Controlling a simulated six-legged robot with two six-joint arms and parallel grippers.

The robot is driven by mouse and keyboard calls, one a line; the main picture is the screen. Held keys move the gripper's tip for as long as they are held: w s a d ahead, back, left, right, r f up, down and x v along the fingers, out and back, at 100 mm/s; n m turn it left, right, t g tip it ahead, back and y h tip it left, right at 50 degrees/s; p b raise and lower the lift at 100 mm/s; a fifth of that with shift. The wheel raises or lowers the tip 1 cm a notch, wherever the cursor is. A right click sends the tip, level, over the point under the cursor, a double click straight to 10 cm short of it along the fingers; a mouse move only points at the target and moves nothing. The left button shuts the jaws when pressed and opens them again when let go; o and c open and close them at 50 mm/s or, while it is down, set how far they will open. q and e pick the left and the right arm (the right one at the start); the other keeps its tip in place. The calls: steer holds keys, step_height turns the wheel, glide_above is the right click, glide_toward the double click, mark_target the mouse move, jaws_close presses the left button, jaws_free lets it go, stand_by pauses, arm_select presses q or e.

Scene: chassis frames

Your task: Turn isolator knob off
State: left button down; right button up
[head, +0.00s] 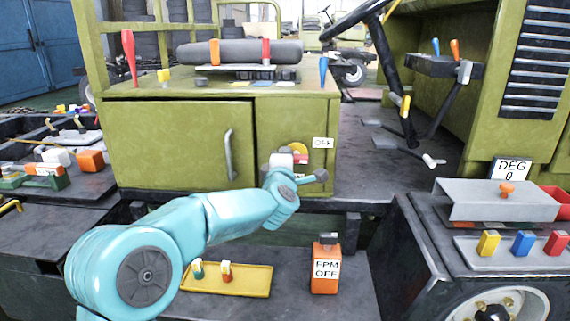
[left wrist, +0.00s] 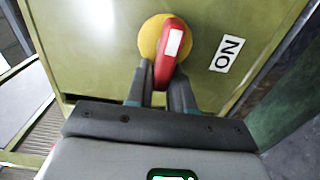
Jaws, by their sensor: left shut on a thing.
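The isolator knob is a red handle with a white stripe on a round yellow disc (head: 299,148), on the front of the green cabinet (head: 180,148). In the left wrist view the red handle (left wrist: 168,58) lies slightly tilted between the fingers of my left gripper (left wrist: 160,82), which is shut on its lower end. In the head view my left gripper (head: 290,160) is at the knob and hides part of it. An OFF label (head: 322,143) shows right of the knob. My right gripper is not in view.
A vertical handle (head: 229,155) is on the cabinet door, left of the knob. An orange block marked EPM OFF (head: 325,270) and a yellow tray (head: 235,280) are below. A grey bench with coloured blocks (head: 488,243) is at the right.

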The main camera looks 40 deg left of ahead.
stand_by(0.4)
arm_select(q)
steer(key=c, duration=1.1)
jaws_free()
steer(key=v, duration=1.6)
steer(key=shift+s+p, duration=0.25)
steer(key=shift+p, duration=0.1)
